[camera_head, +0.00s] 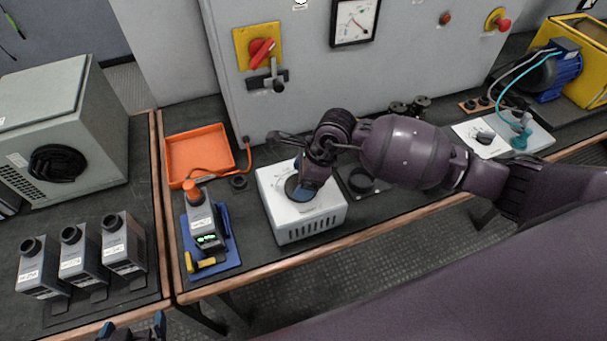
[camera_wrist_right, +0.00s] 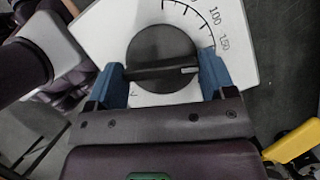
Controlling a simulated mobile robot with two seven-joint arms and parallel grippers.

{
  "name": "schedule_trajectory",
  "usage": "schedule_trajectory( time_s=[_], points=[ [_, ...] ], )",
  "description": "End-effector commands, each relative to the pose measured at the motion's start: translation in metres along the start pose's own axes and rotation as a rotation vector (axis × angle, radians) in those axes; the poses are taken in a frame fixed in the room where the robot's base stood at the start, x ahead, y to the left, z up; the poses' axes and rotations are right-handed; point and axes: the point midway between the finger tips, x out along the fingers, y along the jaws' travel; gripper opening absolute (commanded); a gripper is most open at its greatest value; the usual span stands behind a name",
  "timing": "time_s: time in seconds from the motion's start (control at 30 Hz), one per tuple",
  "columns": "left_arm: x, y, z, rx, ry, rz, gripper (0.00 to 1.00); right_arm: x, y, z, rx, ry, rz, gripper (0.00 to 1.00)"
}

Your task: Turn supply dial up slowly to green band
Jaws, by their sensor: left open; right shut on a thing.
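The white supply box (camera_head: 315,225) stands on the bench in the middle of the head view. Its round black dial (camera_wrist_right: 160,50) shows in the right wrist view, with a printed scale around it and numbers including 100 and 150. The white mark on the dial's ridge points right in that view. My right gripper (camera_wrist_right: 163,76) is shut on the dial, one blue finger on each side; in the head view my arm hides much of it. My left gripper (camera_head: 133,329) is open and empty at the bottom left edge. A meter (camera_head: 354,20) with a needle is on the cabinet; no green band can be made out.
A red switch (camera_head: 261,52) on a yellow plate is on the grey cabinet. An orange tray (camera_head: 198,153) and a blue mat (camera_head: 227,252) with a handheld tester (camera_head: 205,222) lie left of the box. Several grey units stand at the lower left.

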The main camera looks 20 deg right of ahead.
Motion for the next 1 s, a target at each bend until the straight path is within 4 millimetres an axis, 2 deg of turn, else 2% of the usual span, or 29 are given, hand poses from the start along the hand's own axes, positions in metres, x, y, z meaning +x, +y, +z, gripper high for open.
schedule_trajectory(
  time_s=[0.1, 0.33, 0.87, 0.9, 1.0],
  points=[
    [-0.003, -0.001, -0.009, 0.000, 0.009, 0.000, 1.00, 0.000, 0.002, 0.000, 0.061, 0.002, -0.022, 0.53],
    [-0.006, -0.001, -0.016, 0.000, 0.014, -0.001, 1.00, 0.002, 0.003, -0.001, 0.142, 0.004, -0.053, 0.53],
    [-0.009, -0.002, -0.012, -0.002, 0.005, -0.003, 1.00, 0.003, 0.003, -0.002, 0.167, 0.005, -0.063, 0.53],
    [-0.009, -0.002, -0.012, -0.002, 0.004, -0.003, 1.00, 0.004, 0.003, -0.002, 0.166, 0.005, -0.062, 0.83],
    [-0.009, -0.002, -0.011, -0.002, 0.004, -0.003, 1.00, 0.003, 0.003, -0.002, 0.166, 0.005, -0.062, 0.98]
  ],
)
